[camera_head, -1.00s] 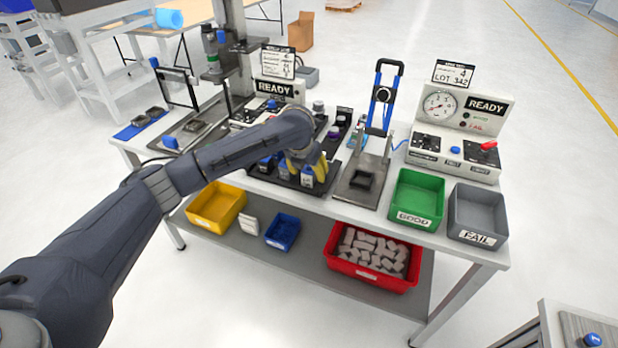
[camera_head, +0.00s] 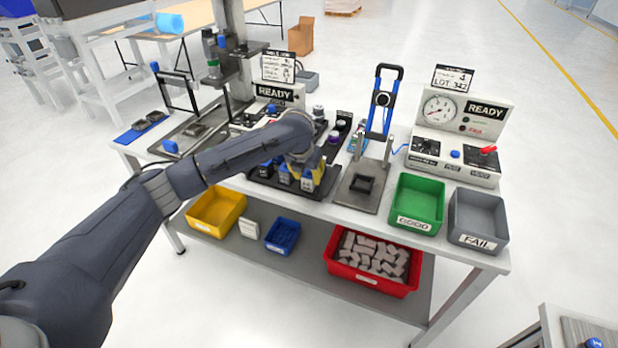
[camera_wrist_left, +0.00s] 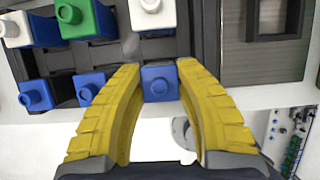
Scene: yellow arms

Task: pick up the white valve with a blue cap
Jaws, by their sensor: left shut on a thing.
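My left gripper (camera_head: 306,174) has yellow fingers and reaches down over the front row of the dark rack (camera_head: 262,182). In the left wrist view my left gripper (camera_wrist_left: 160,70) is shut on a white valve with a blue cap (camera_wrist_left: 160,84), one finger on each side. My right gripper is not in view.
White-capped (camera_wrist_left: 150,12) and green-capped (camera_wrist_left: 76,18) valves stand in the row behind. A fixture with a blue handle (camera_head: 362,186) is right of the rack, then green (camera_head: 416,207) and grey (camera_head: 478,215) bins. Yellow, blue and red bins sit on the shelf below.

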